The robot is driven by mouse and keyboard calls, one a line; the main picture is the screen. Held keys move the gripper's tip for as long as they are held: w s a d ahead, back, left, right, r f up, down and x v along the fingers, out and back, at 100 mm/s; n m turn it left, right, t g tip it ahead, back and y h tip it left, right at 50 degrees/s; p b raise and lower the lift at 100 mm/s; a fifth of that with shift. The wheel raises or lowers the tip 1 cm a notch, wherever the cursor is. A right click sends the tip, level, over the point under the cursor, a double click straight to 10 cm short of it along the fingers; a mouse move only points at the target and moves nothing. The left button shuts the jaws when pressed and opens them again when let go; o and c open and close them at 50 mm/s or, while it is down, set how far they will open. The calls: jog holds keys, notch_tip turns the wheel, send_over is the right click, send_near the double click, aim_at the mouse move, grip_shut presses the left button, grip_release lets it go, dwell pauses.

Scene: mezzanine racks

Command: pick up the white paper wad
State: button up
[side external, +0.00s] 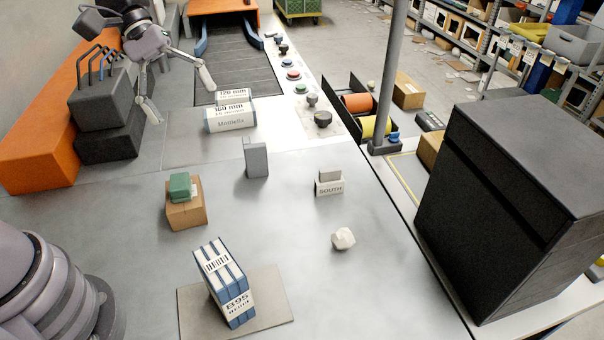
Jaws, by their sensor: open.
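The white paper wad (343,239) is a small crumpled lump lying on the grey table, right of the middle in the side external view. Nothing touches it. My gripper (180,106) is at the upper left, its two fingers spread wide and empty. It is far from the wad, up and to the left in the picture, near the white labelled boxes.
A small block on a SOUTH-marked base (329,188) stands just behind the wad. A grey block (256,160), a cardboard box with a green item (187,213) and a blue-white striped stack (226,285) stand left. A large black cabinet (520,190) borders the right.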

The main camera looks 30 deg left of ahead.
jog(key=w+d+f+n+h, duration=0.2)
jog(key=w+d+f+n, duration=0.2)
jog(key=w+f, duration=0.15)
jog(key=n+t+h, duration=0.3)
jog(key=n+h, duration=0.1)
jog(key=n, duration=0.8)
send_near(345, 235)
jog(key=d+f, duration=0.1)
jog(key=w+d+f, duration=0.1)
jog(key=d+f, duration=0.1)
jog(key=shift+w+d, duration=0.2)
jog(key=shift+w, duration=0.15)
jog(key=shift+n, duration=0.3)
jog(key=shift+x, duration=2.9)
jog(key=c, duration=0.9)
